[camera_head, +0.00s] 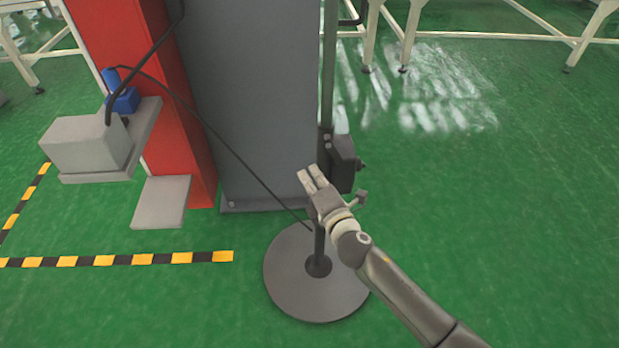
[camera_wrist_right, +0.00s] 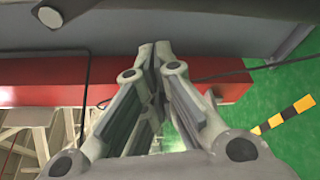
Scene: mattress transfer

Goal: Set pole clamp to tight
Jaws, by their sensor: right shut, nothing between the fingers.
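The pole clamp (camera_head: 343,163) is a dark block with a small knob on its right side, fixed on a thin upright pole (camera_head: 328,90) with a round grey base (camera_head: 290,272). I cannot tell how tight it is. My right gripper (camera_head: 308,174) is just left of and slightly below the clamp, apart from the knob. Its fingers are together and empty; they also show in the right wrist view (camera_wrist_right: 154,50). The clamp does not show clearly in the wrist view. My left gripper is not in view.
A grey panel (camera_head: 245,100) and a red column (camera_head: 130,50) stand behind and left of the pole. A black cable (camera_head: 235,155) runs down towards the pole. A grey box (camera_head: 85,146) is at the left. The green floor is clear at the right.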

